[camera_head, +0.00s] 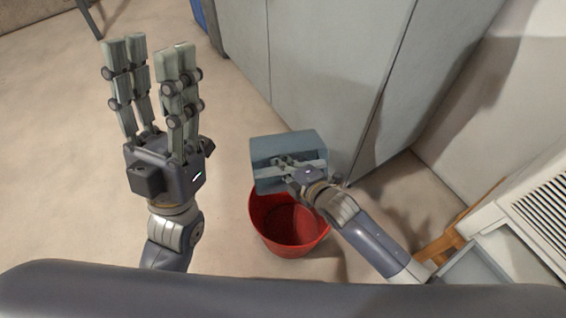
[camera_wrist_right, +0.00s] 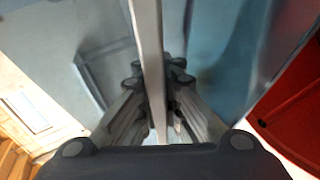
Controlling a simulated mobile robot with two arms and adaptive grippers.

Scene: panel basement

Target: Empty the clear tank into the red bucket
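The clear tank (camera_head: 290,145) is a bluish see-through box above the far rim of the red bucket (camera_head: 268,229). It looks tilted, and I cannot tell whether any liquid is in it. My right gripper (camera_head: 290,168) is shut on the tank's wall; the wall (camera_wrist_right: 150,60) runs between its fingers in the right wrist view. The bucket stands on the floor below, and part of its red side (camera_wrist_right: 290,110) shows at the right of the wrist view. The visible bucket inside looks empty, though part is hidden. My left gripper (camera_head: 150,55) is open and empty, left of the tank.
Grey cabinets (camera_head: 320,60) stand right behind the tank. A white vented unit (camera_head: 530,215) is at the right, with a wooden piece (camera_head: 448,240) and a grey tray-like surface (camera_head: 475,272) near it. The floor (camera_head: 60,170) at the left is clear.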

